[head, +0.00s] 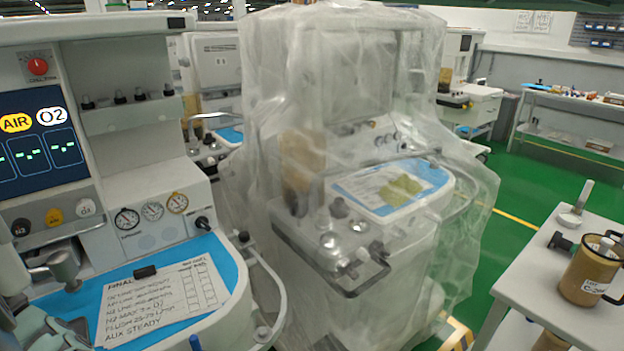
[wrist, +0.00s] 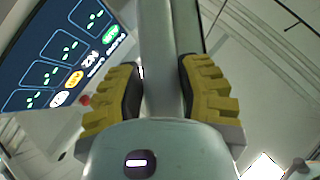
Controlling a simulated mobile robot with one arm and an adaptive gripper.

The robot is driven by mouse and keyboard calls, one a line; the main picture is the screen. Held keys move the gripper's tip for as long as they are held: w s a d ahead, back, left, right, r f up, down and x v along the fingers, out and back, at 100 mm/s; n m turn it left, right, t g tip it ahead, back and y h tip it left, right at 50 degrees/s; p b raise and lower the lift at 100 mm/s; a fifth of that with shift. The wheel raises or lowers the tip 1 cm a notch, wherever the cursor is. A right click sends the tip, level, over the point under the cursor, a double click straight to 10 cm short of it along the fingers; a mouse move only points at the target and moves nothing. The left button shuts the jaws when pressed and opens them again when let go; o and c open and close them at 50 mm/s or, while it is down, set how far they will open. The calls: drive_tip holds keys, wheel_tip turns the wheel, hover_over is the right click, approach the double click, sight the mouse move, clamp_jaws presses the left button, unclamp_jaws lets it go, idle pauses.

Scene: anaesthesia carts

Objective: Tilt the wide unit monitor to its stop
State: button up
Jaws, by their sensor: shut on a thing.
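A monitor with a dark blue screen (head: 40,145) is at the left edge of the head view, set in a white anaesthesia unit (head: 135,70). Its screen, with AIR and O2 labels, also shows in the wrist view (wrist: 62,50), tilted in the picture. My gripper (wrist: 160,88), with yellow ribbed fingers, is shut on a smooth grey bar (wrist: 160,40) beside the screen. One finger is on each side of the bar. I cannot tell how the bar joins the monitor, or how far the monitor is tilted. The gripper's fingers do not show in the head view.
A worktop with a paper checklist (head: 165,300) lies below the screen, with a side rail (head: 268,290). A second unit under clear plastic (head: 350,120) stands close on the right. A table with a brown jug (head: 588,275) is at right. Green floor (head: 520,195) is open behind it.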

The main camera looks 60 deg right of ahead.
clamp_jaws()
drive_tip(key=s+a+r+m+t+h, duration=0.1)
drive_tip(key=s+a+m+h, duration=0.2)
drive_tip(key=a+m+h, duration=0.3)
drive_tip(key=shift+a+m+t+h+p, duration=0.3)
drive_tip(key=shift+m+h+p, duration=0.1)
drive_tip(key=shift+m, duration=0.3)
drive_tip(key=o, duration=0.9)
unclamp_jaws()
drive_tip(key=shift+w+d, duration=0.1)
drive_tip(key=shift+v, duration=6)
